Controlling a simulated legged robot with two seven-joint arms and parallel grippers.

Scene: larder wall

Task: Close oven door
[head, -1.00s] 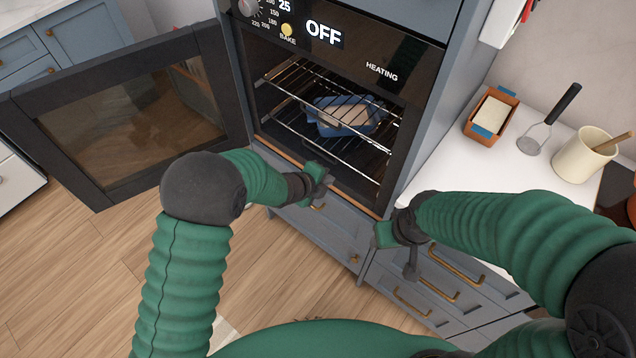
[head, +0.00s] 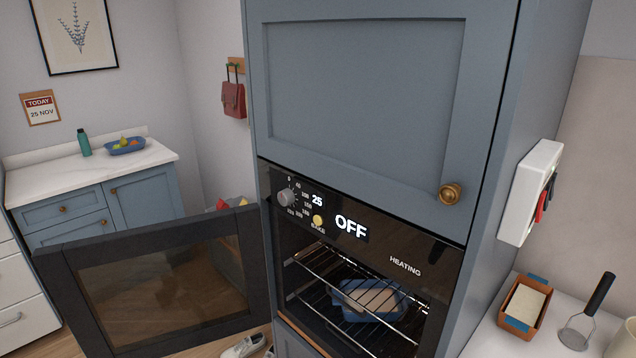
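The oven (head: 375,262) is built into a tall blue-grey cabinet, and its panel reads OFF and HEATING. Its dark-framed glass door (head: 165,292) is hinged at the oven's left side and stands wide open, swung out to the left. Inside the oven, a blue dish (head: 372,302) with something pale in it sits among the wire racks (head: 335,318). Neither of my grippers is in the head view now.
A counter at the right holds a brown loaf tin (head: 522,303), a masher (head: 585,318) and a cream crock (head: 624,338). A shoe (head: 243,346) lies on the floor behind the door. A blue sideboard (head: 95,212) stands at the back left.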

